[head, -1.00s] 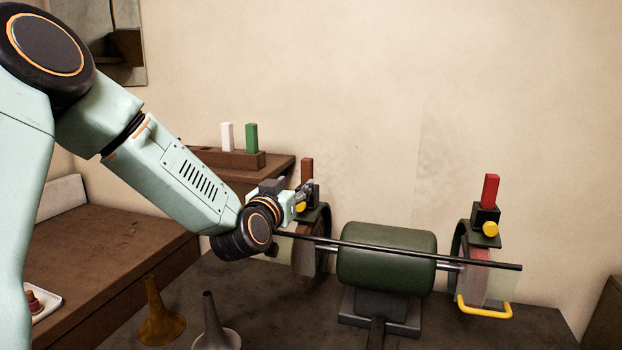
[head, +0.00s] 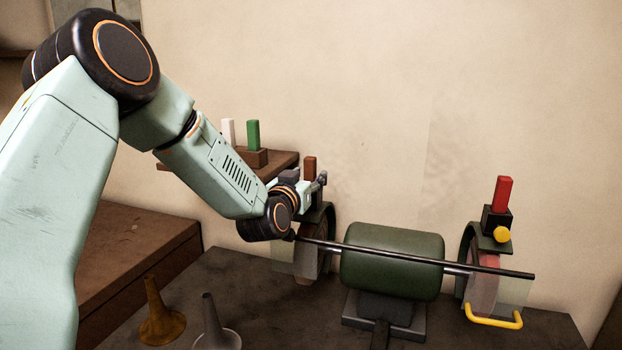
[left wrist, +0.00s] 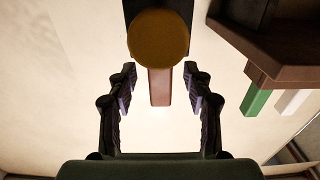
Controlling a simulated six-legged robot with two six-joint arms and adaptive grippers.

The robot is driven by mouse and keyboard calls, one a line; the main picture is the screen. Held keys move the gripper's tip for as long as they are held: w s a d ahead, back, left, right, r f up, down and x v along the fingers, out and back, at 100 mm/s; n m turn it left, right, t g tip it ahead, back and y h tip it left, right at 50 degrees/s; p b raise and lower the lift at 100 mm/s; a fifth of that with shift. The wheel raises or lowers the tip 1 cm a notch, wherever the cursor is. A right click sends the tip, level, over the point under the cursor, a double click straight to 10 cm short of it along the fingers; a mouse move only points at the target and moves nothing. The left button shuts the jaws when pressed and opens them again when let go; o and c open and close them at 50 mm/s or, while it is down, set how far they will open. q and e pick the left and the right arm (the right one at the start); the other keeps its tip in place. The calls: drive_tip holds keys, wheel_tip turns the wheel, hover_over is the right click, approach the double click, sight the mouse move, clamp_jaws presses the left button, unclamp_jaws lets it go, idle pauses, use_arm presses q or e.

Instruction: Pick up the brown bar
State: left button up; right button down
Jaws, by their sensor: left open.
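The brown bar (head: 310,167) stands upright in the holder on the left guard of the green bench grinder. My left gripper (head: 319,184) is at this holder, in front of the bar's lower part, and hides the holder's yellow knob in the head view. In the left wrist view, the open left gripper (left wrist: 159,75) has its two dark fingers spread on either side of the brown bar (left wrist: 160,92). A gap shows on both sides, and nothing is held. The round yellow knob (left wrist: 158,36) covers part of the bar there. My right gripper is not seen.
The green grinder (head: 392,260) has a long dark rod across its front. A red bar (head: 504,193) stands on its right guard. White (head: 228,134) and green (head: 253,135) bars stand on a shelf at left.

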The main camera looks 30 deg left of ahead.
use_arm(q)
drive_tip(key=shift+x, duration=1)
drive_tip(key=shift+r, duration=0.1)
drive_tip(key=shift+s, duration=0.1)
drive_tip(key=shift+c, duration=0.3)
drive_tip(key=c, duration=0.4)
clamp_jaws()
